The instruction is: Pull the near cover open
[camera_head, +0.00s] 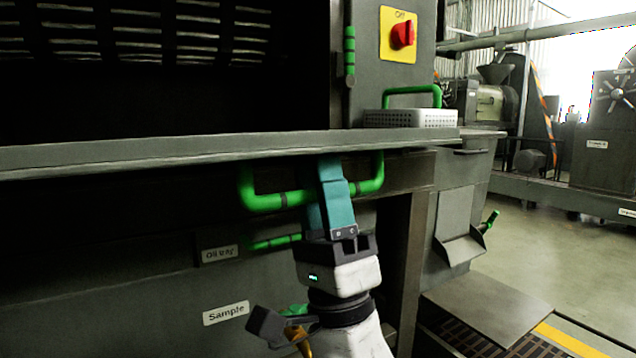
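The near cover (226,148) shows as a long grey metal ledge crossing the machine front. A green U-shaped handle (262,202) hangs below its front edge. My gripper (333,190) reaches up from below with its teal fingers at the handle's crossbar, right of its middle. The fingers look close together with the bar between them, and they hide that part of the bar. The space behind the fingers is hidden.
A white perforated tray (412,119) with a green handle stands at the ledge's right end. A red switch (403,34) on a yellow plate is above. Lower green handles (275,242) and labels for "Oil tray" and "Sample" (226,313) show below. Open floor (590,262) lies right.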

